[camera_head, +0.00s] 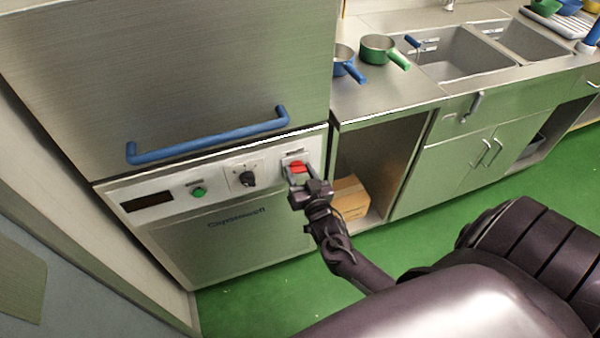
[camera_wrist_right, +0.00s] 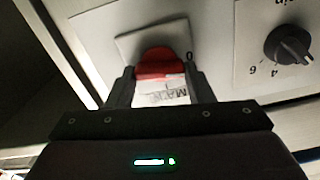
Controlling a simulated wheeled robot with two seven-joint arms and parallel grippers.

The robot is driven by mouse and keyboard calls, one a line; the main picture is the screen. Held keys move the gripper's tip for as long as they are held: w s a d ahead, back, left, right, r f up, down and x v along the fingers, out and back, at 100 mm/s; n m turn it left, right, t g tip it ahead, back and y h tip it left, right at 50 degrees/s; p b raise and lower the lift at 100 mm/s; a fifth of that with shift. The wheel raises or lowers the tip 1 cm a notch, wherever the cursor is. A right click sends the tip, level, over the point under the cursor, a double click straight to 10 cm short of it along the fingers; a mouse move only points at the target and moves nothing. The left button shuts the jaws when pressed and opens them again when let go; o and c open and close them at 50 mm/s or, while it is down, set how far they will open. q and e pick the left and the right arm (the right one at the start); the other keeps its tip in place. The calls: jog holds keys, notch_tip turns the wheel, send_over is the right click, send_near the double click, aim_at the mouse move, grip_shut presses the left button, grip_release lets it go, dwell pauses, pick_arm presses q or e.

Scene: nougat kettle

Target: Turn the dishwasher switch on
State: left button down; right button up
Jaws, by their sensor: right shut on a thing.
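The dishwasher (camera_head: 225,242) stands at the left, with its control strip below the blue handle. The red switch (camera_head: 298,167) sits at the right end of that strip. In the right wrist view the red switch (camera_wrist_right: 157,64) lies between the two fingers, on a light plate with a "0" mark and a "MAIN" label. My right gripper (camera_head: 297,177) is at the switch and shut on it; in the right wrist view the gripper (camera_wrist_right: 158,82) has a finger on each side of it. The switch's exact setting is partly hidden. My left gripper is not in view.
A black dial (camera_head: 247,178) and a green button (camera_head: 198,191) are left of the switch. A blue handle (camera_head: 210,138) runs above the strip. A cardboard box (camera_head: 349,198) lies in the open cabinet at right. Pots (camera_head: 377,48) stand on the counter. Green floor is clear in front.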

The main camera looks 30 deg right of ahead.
jog(key=m, duration=0.4)
jog(key=shift+d+f+m, duration=0.1)
jog(key=shift+m, duration=0.2)
jog(key=m, duration=0.3)
jog(key=shift+m+p, duration=0.3)
jog(key=shift+m, duration=0.1)
jog(key=m, duration=0.4)
jog(key=shift+s+f+p, duration=0.1)
jog(key=shift+p, duration=0.25)
jog(key=shift+f+m, duration=0.1)
jog(key=shift+m, duration=1.6)
jog(key=shift+m+p, duration=0.3)
jog(key=o, duration=1)
jog(key=shift+d, duration=0.1)
